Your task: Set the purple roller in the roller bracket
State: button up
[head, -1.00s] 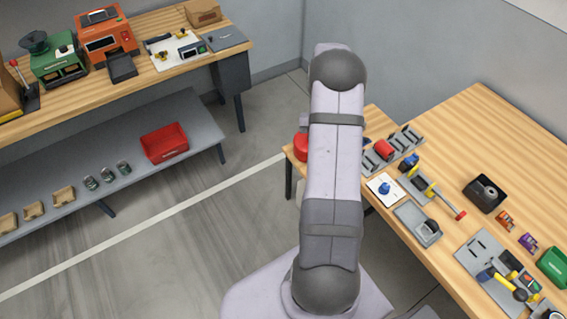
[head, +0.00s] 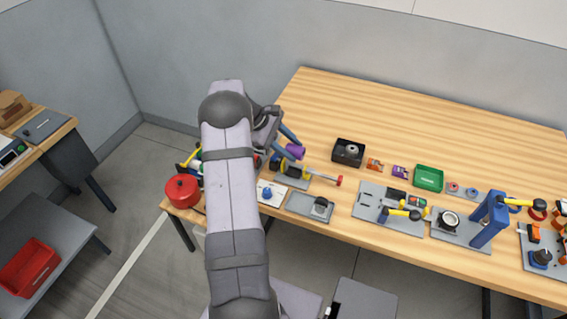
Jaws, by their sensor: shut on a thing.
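The purple roller (head: 297,151) is held between the blue-tipped fingers of my gripper (head: 289,143), to the right of my arm in the head view. My gripper is shut on it, over the left part of the wooden table. I cannot tell how high it is above the table. The roller bracket is hidden behind my arm and gripper; only a small patch of red (head: 257,161) shows beside the arm there.
A red pot (head: 182,190) stands at the table's left end. A grey board with a red-ended handle (head: 339,181), a white plate with a blue knob (head: 267,193) and a grey tray (head: 302,205) lie near the gripper. A black box (head: 348,153) stands to the right. The table's back is clear.

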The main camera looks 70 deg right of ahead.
jog(key=shift+w+h, duration=0.1)
jog(key=shift+h, duration=0.3)
jog(key=shift+f, duration=0.1)
jog(key=shift+f+b, duration=2.45)
jog(key=shift+f, duration=1)
jog(key=shift+f, duration=0.1)
jog(key=o, duration=1.5)
jog(key=shift+a, duration=0.1)
jog(key=shift+r+p, duration=2.65)
jog(key=shift+r, duration=1.4)
